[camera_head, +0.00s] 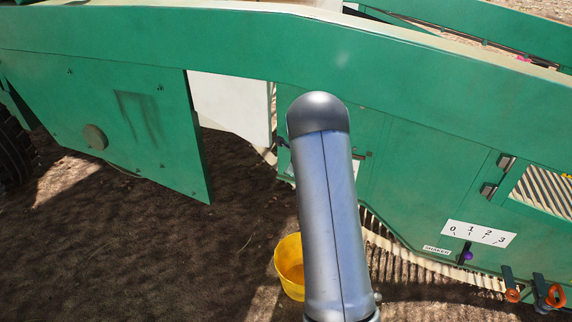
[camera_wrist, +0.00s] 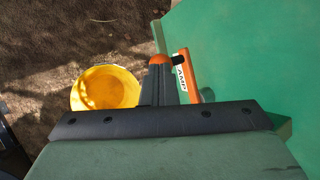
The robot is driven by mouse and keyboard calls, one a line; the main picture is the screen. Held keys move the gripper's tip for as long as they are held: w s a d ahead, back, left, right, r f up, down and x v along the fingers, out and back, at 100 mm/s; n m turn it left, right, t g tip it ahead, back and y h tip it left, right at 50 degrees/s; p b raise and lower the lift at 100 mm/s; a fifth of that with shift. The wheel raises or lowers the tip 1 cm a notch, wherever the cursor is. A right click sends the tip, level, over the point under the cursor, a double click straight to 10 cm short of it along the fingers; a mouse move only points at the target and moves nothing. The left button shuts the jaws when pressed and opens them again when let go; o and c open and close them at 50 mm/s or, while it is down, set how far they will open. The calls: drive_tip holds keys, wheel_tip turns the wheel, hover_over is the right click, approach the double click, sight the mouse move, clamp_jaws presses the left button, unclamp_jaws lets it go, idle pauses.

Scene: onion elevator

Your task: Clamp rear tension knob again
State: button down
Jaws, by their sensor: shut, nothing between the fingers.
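In the wrist view my gripper (camera_wrist: 159,61) is shut and empty, its dark fingers with orange tips pointing away from the camera. Just right of it is an orange lever-like part (camera_wrist: 189,78) with a black end (camera_wrist: 179,60) and a white label, partly readable. It stands beside the green machine side; I cannot tell whether the fingers touch it. I cannot tell surely whether this part is the rear tension knob's clamp. In the head view my arm hides the gripper and this area.
A yellow bucket (camera_head: 290,267) stands on the soil; it also shows in the wrist view (camera_wrist: 106,89). The green machine (camera_head: 420,170) fills the right. A 0–3 scale plate (camera_head: 478,233), a purple knob (camera_head: 467,256) and orange knobs (camera_head: 556,295) are at lower right.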

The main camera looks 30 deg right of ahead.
idle(0.6)
drive_tip(key=p+v, duration=0.3)
drive_tip(key=v, duration=1.1)
drive_tip(key=shift+w+a+r, duration=0.25)
drive_tip(key=shift+w, duration=0.1)
drive_tip(key=s+a+r+n+g+y+p, duration=0.1)
drive_tip(key=s+a+r+n+p, duration=0.1)
drive_tip(key=s+a+r+n, duration=0.3)
drive_tip(key=s+a+r+n+g+y+p, duration=0.1)
drive_tip(key=s+a+r+n+y+p, duration=0.2)
drive_tip(key=a, duration=0.4)
drive_tip(key=s+a+r+n+g+p, duration=0.1)
drive_tip(key=s+a+r+n, duration=0.3)
drive_tip(key=a, duration=0.3)
drive_tip(key=s+a+r+n+g+h+p, duration=0.1)
drive_tip(key=s+a+r+n+g+p, duration=0.1)
drive_tip(key=s+n, duration=0.6)
drive_tip(key=s+a+r+n+g+h+p, duration=0.1)
drive_tip(key=s+a+r+n+g+p, duration=0.1)
drive_tip(key=s+n, duration=0.6)
drive_tip(key=s+r, duration=0.1)
drive_tip(key=s, duration=0.4)
drive_tip(key=shift+s+a+r+n+h, duration=0.2)
drive_tip(key=shift+s+a+n+h, duration=0.1)
drive_tip(key=shift+a+n+h, duration=0.1)
